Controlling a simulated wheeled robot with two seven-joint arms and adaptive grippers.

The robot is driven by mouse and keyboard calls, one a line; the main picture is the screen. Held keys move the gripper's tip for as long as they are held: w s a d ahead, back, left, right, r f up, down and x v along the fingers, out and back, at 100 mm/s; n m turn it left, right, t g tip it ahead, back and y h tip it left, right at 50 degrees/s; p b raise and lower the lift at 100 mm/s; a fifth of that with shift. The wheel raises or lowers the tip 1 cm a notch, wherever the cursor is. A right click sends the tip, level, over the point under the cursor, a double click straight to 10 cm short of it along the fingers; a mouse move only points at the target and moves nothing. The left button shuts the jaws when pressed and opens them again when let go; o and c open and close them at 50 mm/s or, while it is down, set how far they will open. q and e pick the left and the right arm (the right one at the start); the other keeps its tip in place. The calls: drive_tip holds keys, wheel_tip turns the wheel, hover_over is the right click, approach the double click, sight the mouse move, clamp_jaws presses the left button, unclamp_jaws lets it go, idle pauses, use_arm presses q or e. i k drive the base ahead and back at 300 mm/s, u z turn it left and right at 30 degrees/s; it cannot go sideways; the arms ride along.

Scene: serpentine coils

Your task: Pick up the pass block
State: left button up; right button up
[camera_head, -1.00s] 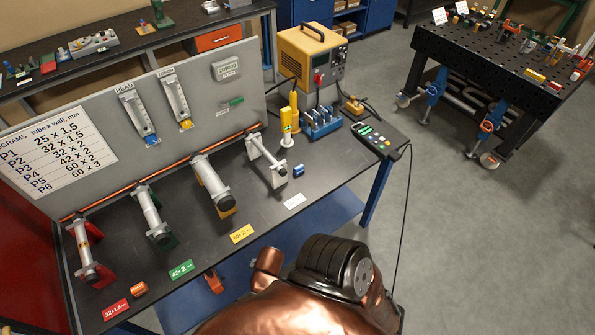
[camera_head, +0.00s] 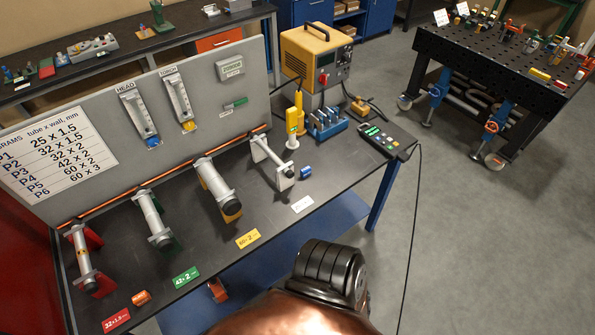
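No block in view is legibly marked as the pass block, so I cannot tell which one it is. A small orange block (camera_head: 141,298) lies near the front left of the dark bench, by the red label. A small blue block (camera_head: 306,172) lies near the right end, close to a white label (camera_head: 302,204). Both lie free on the bench top. Neither of my grippers is in view; only a copper and black part of my arm shows at the bottom.
Several tubes in stands, such as a grey one (camera_head: 154,218), line the dark bench (camera_head: 215,268). A yellow power unit (camera_head: 315,60), a blue holder (camera_head: 326,122) and a handheld device (camera_head: 384,140) stand to the right. A perforated table (camera_head: 470,65) is beyond clear floor.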

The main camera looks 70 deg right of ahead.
sight(306, 171)
drive_tip(key=i, duration=0.25)
drive_tip(key=z, duration=2.65)
